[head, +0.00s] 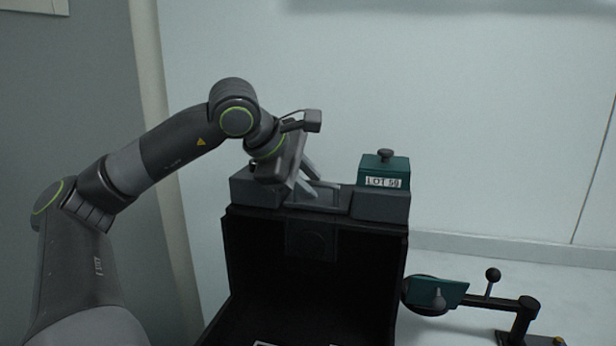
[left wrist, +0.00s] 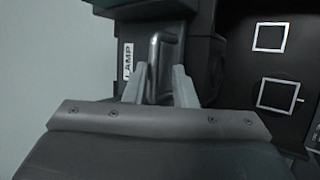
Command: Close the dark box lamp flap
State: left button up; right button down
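The dark box (head: 392,290) is black, with its open front facing me and a dark interior. Grey lamp housing parts (head: 255,188) stand on its top edge. My left gripper (head: 312,185) reaches down over the gap between them. In the left wrist view, a dark loop handle (left wrist: 165,48) stands between the fingertips of my left gripper (left wrist: 158,80), next to a white LAMP label (left wrist: 127,60). The fingers are apart, one on each side of the handle; I cannot tell whether either touches it. The flap itself is mostly hidden by the gripper. My right gripper is not in view.
A green block (head: 384,170) labelled LOT 50, with a dark knob, sits right of the gripper on the box top. A green plate (head: 437,293) and a black ball-ended lever (head: 492,276) stand right of the box. White square outlines (left wrist: 278,95) show inside the box.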

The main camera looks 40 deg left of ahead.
pick_arm(q)
jog(key=shift+o, duration=1.1)
jog(key=shift+s+f, duration=0.1)
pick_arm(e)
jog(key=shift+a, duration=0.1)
